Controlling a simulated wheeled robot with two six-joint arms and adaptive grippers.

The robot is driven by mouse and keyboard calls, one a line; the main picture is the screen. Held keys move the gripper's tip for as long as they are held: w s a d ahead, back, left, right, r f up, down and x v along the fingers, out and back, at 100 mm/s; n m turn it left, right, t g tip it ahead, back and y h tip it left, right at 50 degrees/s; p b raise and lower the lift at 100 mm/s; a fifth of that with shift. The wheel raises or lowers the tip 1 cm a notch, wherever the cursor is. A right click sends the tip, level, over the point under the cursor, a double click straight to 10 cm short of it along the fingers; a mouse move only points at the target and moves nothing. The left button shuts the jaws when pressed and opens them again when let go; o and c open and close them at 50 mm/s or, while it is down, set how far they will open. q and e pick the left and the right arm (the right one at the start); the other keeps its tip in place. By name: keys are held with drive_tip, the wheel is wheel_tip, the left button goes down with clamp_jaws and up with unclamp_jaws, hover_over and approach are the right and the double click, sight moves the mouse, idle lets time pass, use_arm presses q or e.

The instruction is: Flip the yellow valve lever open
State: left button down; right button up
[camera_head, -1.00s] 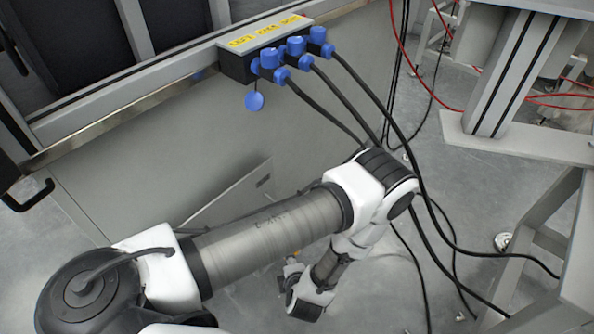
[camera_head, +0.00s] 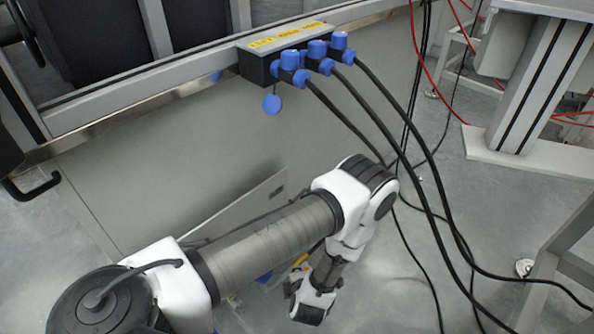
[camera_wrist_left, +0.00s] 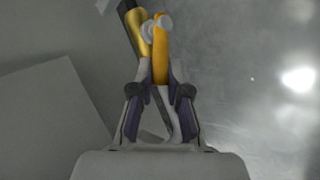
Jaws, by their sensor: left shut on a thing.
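The yellow valve lever (camera_wrist_left: 160,48) stands upright in the left wrist view, with a round pale pivot at its top. A brass-coloured valve part (camera_wrist_left: 138,30) with a dark end sits just left of it. My left gripper (camera_wrist_left: 160,84) is shut on the lower end of the lever, one finger on each side. In the head view my left arm reaches down in front of the grey cabinet, and its links hide the gripper. A small yellow patch (camera_head: 300,261) shows beside the wrist; I cannot tell which part it is. My right gripper is not in view.
A black box with blue connectors (camera_head: 291,61) and a hanging blue cap (camera_head: 271,104) is fixed to the cabinet's upper edge. Black cables (camera_head: 408,160) run down to the right of my arm. A grey frame post (camera_head: 540,85) stands at the right. Grey floor shows between.

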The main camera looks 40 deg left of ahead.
use_arm(q)
drive_tip(key=shift+s+f+t, duration=0.15)
drive_tip(key=shift+f+t, duration=0.15)
drive_tip(key=shift+t, duration=0.3)
drive_tip(key=c, duration=1.1)
unclamp_jaws()
drive_tip(key=shift+c, duration=0.2)
drive_tip(key=v, duration=0.7)
drive_tip(key=shift+s+d+r, duration=0.15)
